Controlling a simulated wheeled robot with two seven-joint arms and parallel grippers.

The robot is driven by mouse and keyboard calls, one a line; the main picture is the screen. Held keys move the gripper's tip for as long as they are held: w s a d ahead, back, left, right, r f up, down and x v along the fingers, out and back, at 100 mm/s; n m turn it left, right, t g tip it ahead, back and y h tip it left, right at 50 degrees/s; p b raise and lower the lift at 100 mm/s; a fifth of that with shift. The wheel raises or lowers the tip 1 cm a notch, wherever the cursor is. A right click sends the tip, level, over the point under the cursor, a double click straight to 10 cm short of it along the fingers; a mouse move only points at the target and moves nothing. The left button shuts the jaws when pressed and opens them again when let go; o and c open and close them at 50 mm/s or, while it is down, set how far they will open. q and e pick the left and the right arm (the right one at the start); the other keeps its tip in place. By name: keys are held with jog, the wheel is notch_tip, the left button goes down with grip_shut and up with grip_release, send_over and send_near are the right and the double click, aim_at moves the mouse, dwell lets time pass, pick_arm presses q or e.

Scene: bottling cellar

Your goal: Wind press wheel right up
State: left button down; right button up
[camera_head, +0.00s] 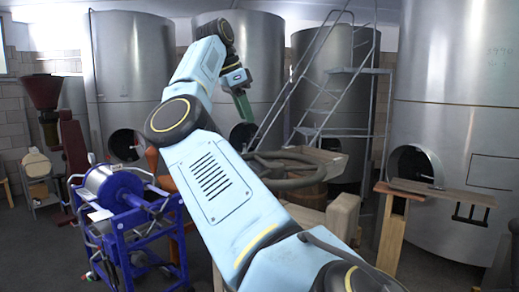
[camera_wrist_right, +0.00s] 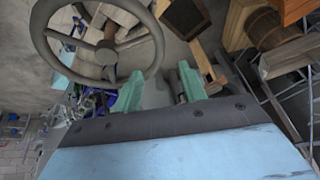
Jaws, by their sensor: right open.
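The press wheel is a grey-brown spoked handwheel with a dark hub (camera_wrist_right: 107,52) at the upper left of the right wrist view. In the head view a curved grey rim (camera_head: 296,182), which looks like the same wheel, shows behind my right forearm; the arm hides part of it. My right gripper (camera_head: 243,104) is raised above and left of that rim in the head view. In the right wrist view its two green fingers (camera_wrist_right: 160,80) are apart with nothing between them, and the wheel lies to their upper left. I cannot tell whether they touch it. My left gripper is not in view.
A blue-framed machine with a steel drum (camera_head: 112,186) stands at the left. Large steel tanks (camera_head: 455,65) line the back. A metal ladder (camera_head: 322,85) stands behind my arm. A wooden bench (camera_head: 434,192) is at the right. Grey floor is bare at the lower left.

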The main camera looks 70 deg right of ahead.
jog(key=x, duration=1.1)
jog(key=shift+s+d+f, duration=0.15)
grip_shut()
